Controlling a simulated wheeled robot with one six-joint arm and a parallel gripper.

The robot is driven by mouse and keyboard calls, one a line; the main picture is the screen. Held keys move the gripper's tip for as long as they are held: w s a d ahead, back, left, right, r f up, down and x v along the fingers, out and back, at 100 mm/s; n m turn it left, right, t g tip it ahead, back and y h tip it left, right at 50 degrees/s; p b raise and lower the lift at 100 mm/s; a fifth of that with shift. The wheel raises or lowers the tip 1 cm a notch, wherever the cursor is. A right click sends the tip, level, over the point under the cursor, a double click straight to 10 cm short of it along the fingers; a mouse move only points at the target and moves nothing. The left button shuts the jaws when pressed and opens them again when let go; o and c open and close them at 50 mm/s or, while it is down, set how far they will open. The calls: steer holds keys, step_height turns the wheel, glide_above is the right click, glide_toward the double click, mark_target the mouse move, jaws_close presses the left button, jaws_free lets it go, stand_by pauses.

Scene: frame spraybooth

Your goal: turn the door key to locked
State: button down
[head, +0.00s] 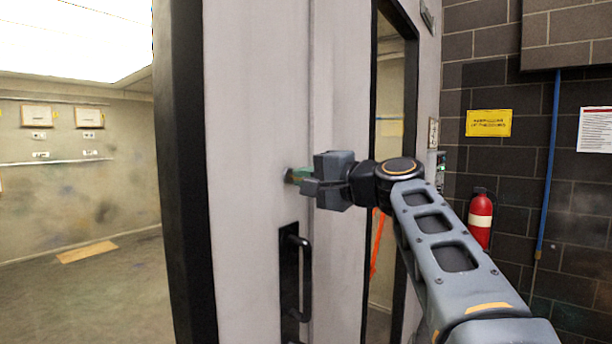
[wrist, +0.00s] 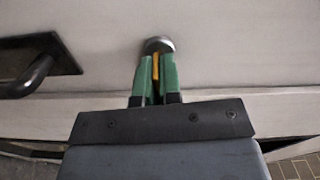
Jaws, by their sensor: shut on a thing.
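The door (head: 257,120) is a pale grey panel with a dark edge. The door key shows in the wrist view as a yellow piece (wrist: 156,68) between the green fingertips, in front of a round metal lock (wrist: 158,45). My gripper (head: 298,175) is at the lock, above the door handle, and its fingers in the wrist view (wrist: 156,82) are shut on the key. In the head view the fingers hide the key and most of the lock. The key's exact turn angle cannot be told.
A black pull handle (head: 304,280) on a dark plate is just below my gripper; it also shows in the wrist view (wrist: 35,75). A booth room opens at left. A red fire extinguisher (head: 480,220) and a blue pipe (head: 549,160) are on the dark block wall at right.

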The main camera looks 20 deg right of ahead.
steer(key=shift+m, duration=0.7)
steer(key=c, duration=1.3)
jaws_free()
steer(key=b+v, duration=0.3)
steer(key=v, duration=1)
steer(key=shift+s+d, duration=0.25)
steer(key=shift+s, duration=0.1)
